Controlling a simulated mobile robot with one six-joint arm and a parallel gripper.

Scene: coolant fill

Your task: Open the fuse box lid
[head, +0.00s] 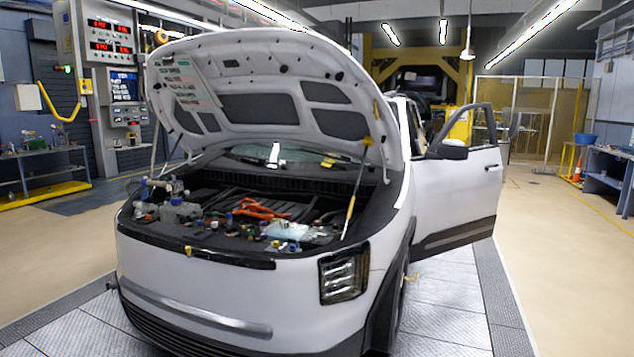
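A white car (215,280) stands with its hood (265,90) raised and its engine bay open. The bay holds orange cables (258,209), a pale translucent container (288,231) at the front right, and grey metal parts with hoses (165,195) at the left. Dark parts fill the rear and right of the bay. I cannot tell which part is the fuse box or how its lid stands, as everything there is small and crowded. My gripper is not in view.
A thin prop rod (350,208) stands at the bay's right side under the hood. The right front door (465,190) stands open. A control panel (110,50) and a workbench (45,160) are at the left.

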